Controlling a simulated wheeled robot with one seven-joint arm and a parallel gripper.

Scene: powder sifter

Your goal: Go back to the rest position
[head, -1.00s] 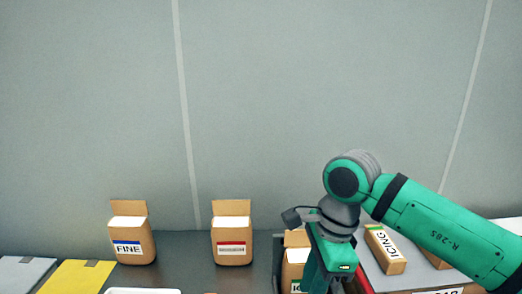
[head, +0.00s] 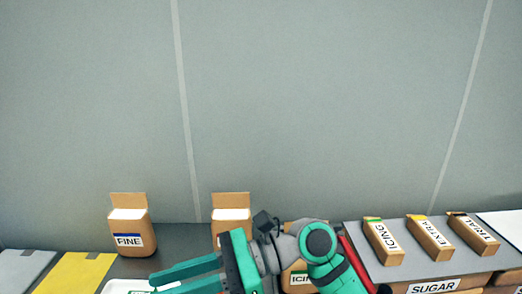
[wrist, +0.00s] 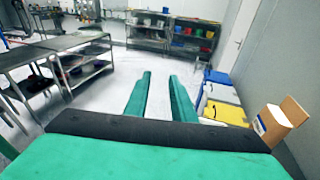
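My gripper (head: 188,276) is at the lower middle of the head view, in front of the counter, with its fingers pointing left. In the wrist view my gripper (wrist: 160,95) shows two green fingers apart with only floor between them, so it is open and empty. My green arm folds down at the bottom of the head view and hides part of the open cartons behind it. The open carton labelled FINE (head: 129,238) stands upright on the counter at left, apart from the gripper.
A second open carton (head: 231,203) and a partly hidden icing carton (head: 298,279) stand on the counter. Boxes labelled ICING (head: 384,243), EXTRA (head: 430,240) and TRIAL (head: 472,236) lie on the SUGAR shelf (head: 408,270). A yellow bin (head: 75,275) is at lower left. Open floor (wrist: 105,95) shows beyond the fingers.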

